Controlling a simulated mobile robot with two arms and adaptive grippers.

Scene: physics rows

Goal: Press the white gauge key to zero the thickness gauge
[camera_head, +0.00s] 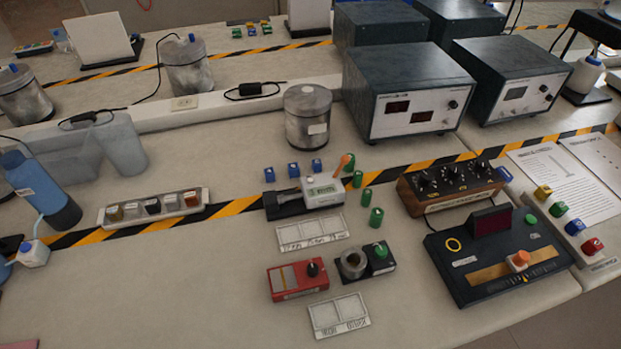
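A small white instrument with a greenish display (322,190) sits on a black base in the middle of the bench, with an orange-tipped lever at its upper right. It looks like the thickness gauge. A white key cannot be told apart from its white body at this size. Neither of my grippers is in view, and nothing is touching the instrument.
Blue blocks (293,169) stand behind the instrument and green pieces (366,196) to its right. A white two-panel tray (312,232), red box (297,280) and black console (497,262) lie nearer.

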